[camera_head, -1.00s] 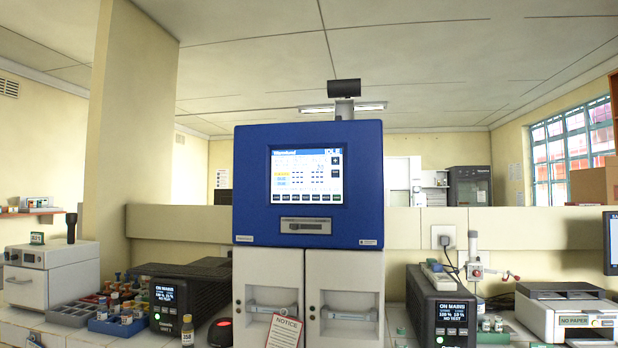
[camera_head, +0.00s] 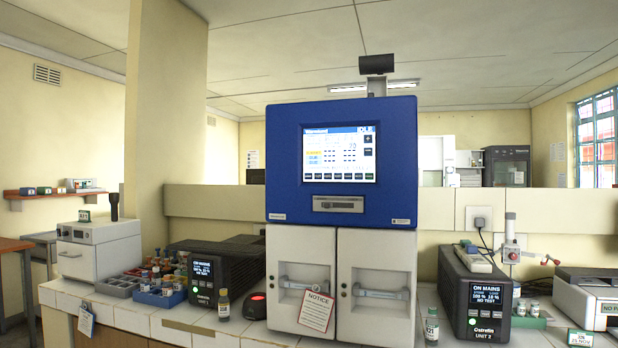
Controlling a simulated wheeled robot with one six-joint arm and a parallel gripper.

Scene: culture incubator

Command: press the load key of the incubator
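The incubator (camera_head: 285,190) stands on the bench in the middle of the view, with a blue upper housing and two white doors below. Its lit touchscreen (camera_head: 339,155) shows a table of values and a row of small dark keys along the bottom edge. More keys sit at the screen's right side. The key labels are too small to read, so I cannot tell which one is the load key. A grey slot with a handle (camera_head: 338,204) is below the screen. My gripper is not in view.
A notice card (camera_head: 316,311) hangs on the left door. Black power units, left (camera_head: 200,284) and right (camera_head: 487,310), flank the incubator. Small bottles (camera_head: 224,305) and (camera_head: 431,326) stand near the bench's front edge. A blue rack (camera_head: 160,298) holds vials. The space before the screen looks clear.

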